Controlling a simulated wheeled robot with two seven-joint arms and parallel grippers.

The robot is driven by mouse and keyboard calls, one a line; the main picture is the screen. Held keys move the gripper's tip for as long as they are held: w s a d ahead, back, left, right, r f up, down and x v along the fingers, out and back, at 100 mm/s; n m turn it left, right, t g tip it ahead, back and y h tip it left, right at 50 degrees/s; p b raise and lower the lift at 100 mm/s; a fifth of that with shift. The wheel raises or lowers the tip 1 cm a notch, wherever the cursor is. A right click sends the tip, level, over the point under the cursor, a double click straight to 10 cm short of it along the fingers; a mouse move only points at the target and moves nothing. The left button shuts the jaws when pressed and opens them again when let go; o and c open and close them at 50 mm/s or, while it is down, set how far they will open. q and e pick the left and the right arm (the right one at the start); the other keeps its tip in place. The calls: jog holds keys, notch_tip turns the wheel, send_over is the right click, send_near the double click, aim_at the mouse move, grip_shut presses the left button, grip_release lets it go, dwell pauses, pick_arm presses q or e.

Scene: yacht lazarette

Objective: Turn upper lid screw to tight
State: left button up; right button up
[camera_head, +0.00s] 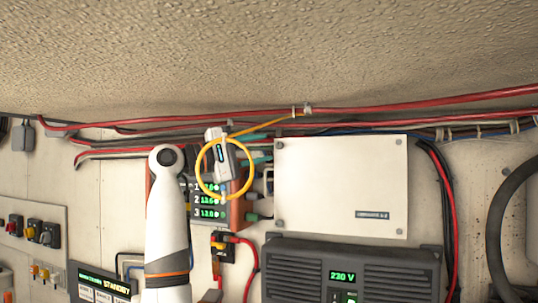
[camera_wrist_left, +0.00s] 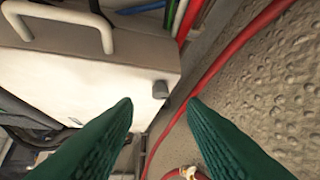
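A white box lid (camera_head: 340,190) is mounted on the wall, with a dark screw near each corner. The upper left screw (camera_head: 279,144) is a small dark knob at the lid's edge. It also shows in the left wrist view (camera_wrist_left: 160,89), just past the fingertips and between them. My left gripper (camera_head: 269,148) comes in from the left with its green fingers pointing at this screw. In the left wrist view its fingers (camera_wrist_left: 159,103) are apart with nothing held. I cannot tell how far the tips are from the knob. My right gripper is not in view.
Red cables (camera_head: 330,110) run along the wall just above the lid. A dark ribbed 230 V unit (camera_head: 395,272) is below it. A panel with green readouts (camera_head: 209,213) is behind my left wrist. A white handle (camera_wrist_left: 104,32) sticks out from the box's side.

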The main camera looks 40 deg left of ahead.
pick_arm(q)
jog(key=b+v, duration=0.3)
jog(key=v, duration=0.5)
jog(key=shift+s+a, duration=0.2)
jog(key=shift+s, duration=0.1)
jog(key=shift+f, duration=0.15)
